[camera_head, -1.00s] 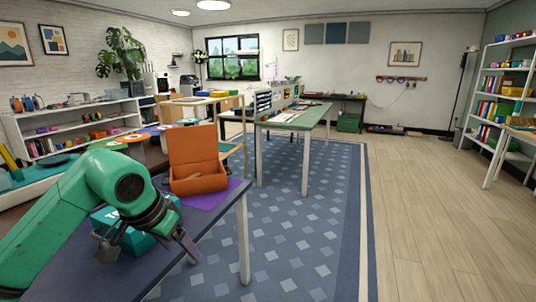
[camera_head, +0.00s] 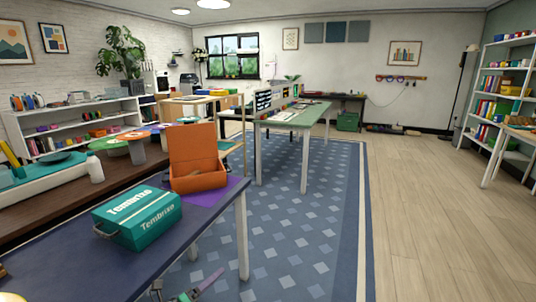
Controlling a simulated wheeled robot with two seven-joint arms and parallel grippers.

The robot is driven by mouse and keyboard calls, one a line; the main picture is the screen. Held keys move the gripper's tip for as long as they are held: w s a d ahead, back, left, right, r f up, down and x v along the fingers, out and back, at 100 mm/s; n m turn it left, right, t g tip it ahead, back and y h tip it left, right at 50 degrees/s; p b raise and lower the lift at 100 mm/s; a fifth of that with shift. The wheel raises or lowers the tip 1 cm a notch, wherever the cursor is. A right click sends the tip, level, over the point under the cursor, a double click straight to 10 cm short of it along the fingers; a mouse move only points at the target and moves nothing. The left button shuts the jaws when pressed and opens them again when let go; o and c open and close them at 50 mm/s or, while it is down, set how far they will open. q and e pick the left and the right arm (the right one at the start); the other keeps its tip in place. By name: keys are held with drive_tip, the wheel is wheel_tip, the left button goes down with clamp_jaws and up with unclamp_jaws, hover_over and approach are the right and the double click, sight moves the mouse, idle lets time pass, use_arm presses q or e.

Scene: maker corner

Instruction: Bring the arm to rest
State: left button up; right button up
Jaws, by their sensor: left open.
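My left gripper (camera_head: 183,290) shows only in part at the bottom edge of the head view. Its fingers are apart and nothing shows between them. It is low, beside the right edge of the dark table (camera_head: 75,262), over the rug side. The rest of that arm is out of the picture. My right gripper is not in view. A teal case marked "Tembrizo" (camera_head: 138,217) stands on the table, apart from the gripper. An open orange box (camera_head: 198,180) with its lid up sits behind it on a purple mat (camera_head: 220,193).
A green-topped table (camera_head: 300,118) stands farther back on the blue rug (camera_head: 305,235). Shelves (camera_head: 497,90) stand at right.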

use_arm(q)
drive_tip(key=s+a+f+n+g+y, duration=0.1)
drive_tip(key=s+a+f+n+y, duration=0.15)
drive_tip(key=f+n, duration=0.35)
drive_tip(key=s+a+f+n+y, duration=0.2)
drive_tip(key=s+a+f+n, duration=0.15)
drive_tip(key=f, duration=0.45)
drive_tip(key=s+a+f+n+g+y, duration=0.2)
drive_tip(key=s+f+n+g, duration=0.3)
drive_tip(key=s+f, duration=0.55)
drive_tip(key=s+a+f+n+g+y, duration=0.2)
drive_tip(key=s+f+n, duration=0.65)
drive_tip(key=s, duration=0.35)
drive_tip(key=s+d+f+n+g, duration=0.1)
drive_tip(key=s+f+n+g, duration=0.15)
drive_tip(key=s, duration=0.65)
drive_tip(key=s+f+n+g, duration=0.2)
drive_tip(key=s+f, duration=0.2)
drive_tip(key=s, duration=0.4)
drive_tip(key=s+r+p, duration=0.3)
drive_tip(key=r+p, duration=1.2)
drive_tip(key=p, duration=0.1)
drive_tip(key=shift+s+n, duration=0.35)
drive_tip(key=shift+s, duration=0.05)
drive_tip(key=shift+g, duration=0.25)
